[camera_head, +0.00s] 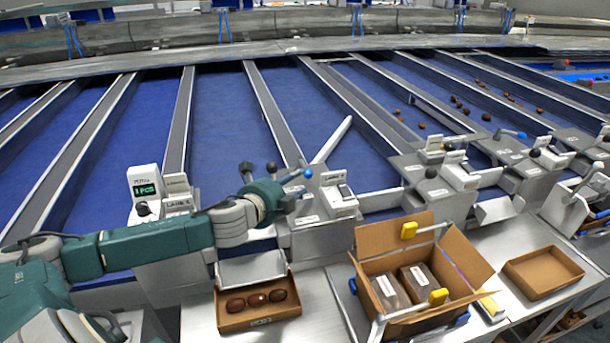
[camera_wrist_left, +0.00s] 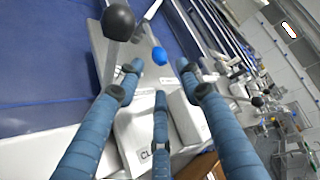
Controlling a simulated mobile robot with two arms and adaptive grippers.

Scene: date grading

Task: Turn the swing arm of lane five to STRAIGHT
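A pale swing arm (camera_head: 332,140) lies slanted across the mouth of a blue lane, above a grey lane box (camera_head: 325,232). Its lane number is too small to read. A blue knob (camera_head: 308,173) is beside the box; it also shows in the left wrist view (camera_wrist_left: 160,56). My left gripper (camera_head: 287,190) is close to this knob, on its left side. In the left wrist view its fingers (camera_wrist_left: 158,78) are spread, with the knob just beyond their tips and nothing between them. A black ball knob (camera_wrist_left: 118,22) stands beside the left finger. My right gripper is out of view.
A counter display (camera_head: 146,188) stands left of my gripper. A small tray (camera_head: 258,325) with three dates sits below it. An open carton (camera_head: 385,240) and an empty tray (camera_head: 543,272) are to the right. More lane boxes with knobs continue rightward.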

